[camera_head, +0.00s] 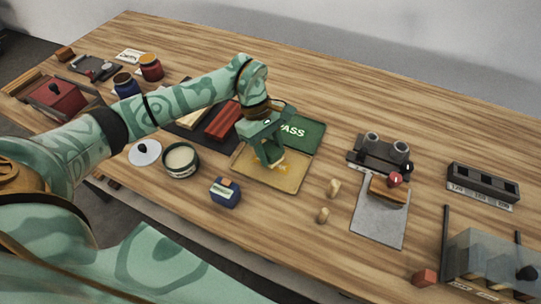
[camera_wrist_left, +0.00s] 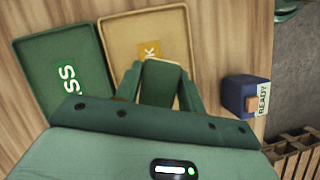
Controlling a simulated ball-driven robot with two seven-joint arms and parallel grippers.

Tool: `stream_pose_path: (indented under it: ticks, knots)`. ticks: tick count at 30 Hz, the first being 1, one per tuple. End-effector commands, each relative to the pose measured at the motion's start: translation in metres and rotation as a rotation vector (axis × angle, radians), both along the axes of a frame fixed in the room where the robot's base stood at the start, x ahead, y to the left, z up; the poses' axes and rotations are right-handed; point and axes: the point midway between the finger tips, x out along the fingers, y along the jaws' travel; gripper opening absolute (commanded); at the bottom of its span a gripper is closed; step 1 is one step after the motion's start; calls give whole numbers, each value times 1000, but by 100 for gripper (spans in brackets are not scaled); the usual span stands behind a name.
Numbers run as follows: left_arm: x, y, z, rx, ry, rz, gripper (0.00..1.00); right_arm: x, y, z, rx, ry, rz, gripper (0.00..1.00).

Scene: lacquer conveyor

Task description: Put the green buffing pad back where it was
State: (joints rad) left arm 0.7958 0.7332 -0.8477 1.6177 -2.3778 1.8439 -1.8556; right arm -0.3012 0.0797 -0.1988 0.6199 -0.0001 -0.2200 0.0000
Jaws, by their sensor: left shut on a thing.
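My left gripper (camera_head: 268,158) is over the yellow tray (camera_head: 290,182), pointing down. In the left wrist view my left gripper (camera_wrist_left: 160,75) is shut on a green block-like thing (camera_wrist_left: 161,84), which looks like the green buffing pad. The fingers hide its sides, and in the head view it is mostly hidden. Whether it touches the tray I cannot tell. The yellow tray also shows in the left wrist view (camera_wrist_left: 120,34), with an orange label partly covered. My right gripper is not in view.
The green PASS tray (camera_head: 309,136) adjoins the yellow one. A navy READY box (camera_head: 225,194) and an open round tin (camera_head: 181,160) stand near the front edge. Two small tan pieces (camera_head: 334,188) and a grey sheet (camera_head: 378,224) with a wooden block (camera_head: 388,192) lie to the right.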

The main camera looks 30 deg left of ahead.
Motion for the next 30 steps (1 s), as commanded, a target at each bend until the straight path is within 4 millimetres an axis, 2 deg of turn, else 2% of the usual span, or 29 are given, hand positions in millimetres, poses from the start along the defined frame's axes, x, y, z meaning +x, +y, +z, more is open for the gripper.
stream_pose_path:
  ticks: [1, 4, 15, 16, 18, 26, 30]
  knots:
    - [-2, 1, -13, 0, 8, 2, 17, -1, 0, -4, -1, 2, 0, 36]
    - [-2, 0, -23, 0, 5, 0, 17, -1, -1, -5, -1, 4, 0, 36]
    - [-1, 1, -27, 2, 3, 0, 17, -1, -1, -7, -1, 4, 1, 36]
    - [-2, 1, -27, 2, 3, 0, 42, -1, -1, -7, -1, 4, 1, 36]
    - [-2, 1, -26, 2, 3, 0, 61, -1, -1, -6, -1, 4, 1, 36]
    - [-1, 1, -25, 2, 2, 0, 61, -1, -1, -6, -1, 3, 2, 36]
    - [0, 4, -15, 3, -1, 1, 61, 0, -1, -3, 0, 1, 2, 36]
